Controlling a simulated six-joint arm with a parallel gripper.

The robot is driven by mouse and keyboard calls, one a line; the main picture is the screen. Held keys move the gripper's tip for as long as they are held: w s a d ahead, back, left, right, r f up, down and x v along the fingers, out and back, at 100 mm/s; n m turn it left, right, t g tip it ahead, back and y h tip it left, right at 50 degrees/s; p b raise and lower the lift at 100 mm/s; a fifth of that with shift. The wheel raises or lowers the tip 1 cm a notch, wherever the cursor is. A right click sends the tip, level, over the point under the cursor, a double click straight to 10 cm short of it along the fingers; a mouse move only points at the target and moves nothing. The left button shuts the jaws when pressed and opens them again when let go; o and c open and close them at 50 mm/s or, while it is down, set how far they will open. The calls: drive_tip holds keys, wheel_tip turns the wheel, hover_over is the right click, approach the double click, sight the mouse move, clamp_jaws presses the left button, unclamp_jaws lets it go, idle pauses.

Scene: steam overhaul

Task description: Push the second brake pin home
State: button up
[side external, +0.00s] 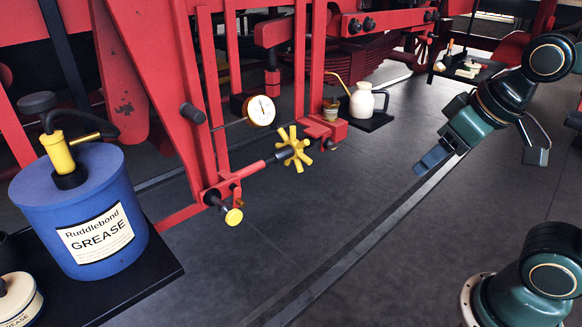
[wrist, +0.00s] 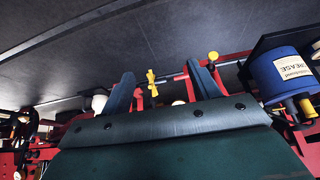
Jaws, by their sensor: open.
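A yellow-headed pin (side external: 233,216) sits at the lower end of the red hanger in the side external view, its head standing out from the joint. A yellow knob that looks like the same head shows in the wrist view (wrist: 213,56). I cannot tell which pin is the second brake pin, nor how deep this one sits. A yellow star handwheel (side external: 294,148) is on the rod to its right; in the wrist view the handwheel (wrist: 151,82) appears between my fingers. My gripper (side external: 433,160) is open and empty, well to the right of the pin and apart from everything; its fingers also show in the wrist view (wrist: 160,70).
A blue grease tin (side external: 95,220) with a yellow pump stands on a black shelf at the left. A round gauge (side external: 261,110) hangs above the rod. A cream oil can (side external: 362,103) stands on a dark tray behind. Open floor lies between my gripper and the red frame.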

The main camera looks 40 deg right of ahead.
drive_tip(key=w+f+m+h, duration=0.15)
drive_tip(key=w+f, duration=0.25)
drive_tip(key=w, duration=0.8)
drive_tip(key=n+t+h, duration=0.2)
drive_tip(key=n+t, duration=0.6)
drive_tip(key=t, duration=0.1)
approach(235, 219)
drive_tip(key=shift+s+a+r, duration=0.25)
drive_tip(key=shift+s+a, duration=0.05)
drive_tip(key=shift+s, duration=0.1)
drive_tip(key=x, duration=1.3)
drive_tip(key=shift+w+d+f, duration=0.25)
drive_tip(key=shift+d, duration=0.05)
